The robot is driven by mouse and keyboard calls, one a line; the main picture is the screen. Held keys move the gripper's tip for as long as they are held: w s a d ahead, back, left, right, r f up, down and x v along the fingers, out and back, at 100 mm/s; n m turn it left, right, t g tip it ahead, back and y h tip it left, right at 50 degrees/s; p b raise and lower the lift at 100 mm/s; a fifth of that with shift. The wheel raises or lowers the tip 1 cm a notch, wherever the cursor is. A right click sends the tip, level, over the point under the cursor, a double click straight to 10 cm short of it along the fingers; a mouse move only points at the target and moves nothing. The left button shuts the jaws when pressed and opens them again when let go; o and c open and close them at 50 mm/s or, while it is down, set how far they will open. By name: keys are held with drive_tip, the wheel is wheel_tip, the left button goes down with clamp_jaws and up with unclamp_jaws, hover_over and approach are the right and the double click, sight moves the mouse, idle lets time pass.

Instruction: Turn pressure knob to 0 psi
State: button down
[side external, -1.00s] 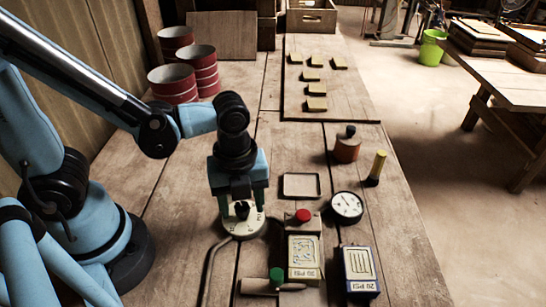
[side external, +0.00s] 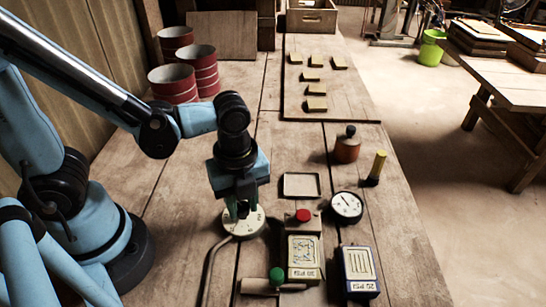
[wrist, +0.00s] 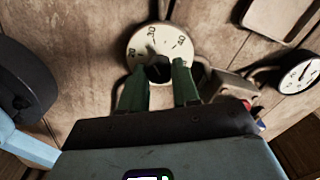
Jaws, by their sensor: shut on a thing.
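The pressure knob is a small black knob (wrist: 158,70) at the middle of a round white dial (wrist: 140,45) with numbers around its edge. The dial also shows in the side view (side external: 243,226), flat on the bench. My gripper (wrist: 161,82) points down over the dial, with its green fingers on either side of the knob and shut on it. In the side view my gripper (side external: 243,208) hides most of the knob. The knob's pointer and the number it faces are not clear to me.
A round gauge (side external: 346,207) stands right of the dial. A red button (side external: 303,215), a green-topped handle (side external: 276,275) and two labelled blocks, one yellowish (side external: 303,257) and one blue-edged (side external: 359,269), sit nearby. An empty square tray (side external: 301,186) lies behind the button.

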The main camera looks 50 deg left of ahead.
drive_tip(key=n, duration=0.4)
drive_tip(key=shift+n, duration=0.3)
drive_tip(key=n, duration=0.4)
drive_tip(key=shift+w+n, duration=0.1)
drive_tip(key=shift+n, duration=0.2)
drive_tip(key=n, duration=0.3)
drive_tip(key=shift+n, duration=0.3)
drive_tip(key=n, duration=0.4)
drive_tip(key=shift+n, duration=0.3)
drive_tip(key=n, duration=0.4)
drive_tip(key=shift+a, duration=0.1)
drive_tip(key=n, duration=0.8)
drive_tip(key=shift+n, duration=2.1)
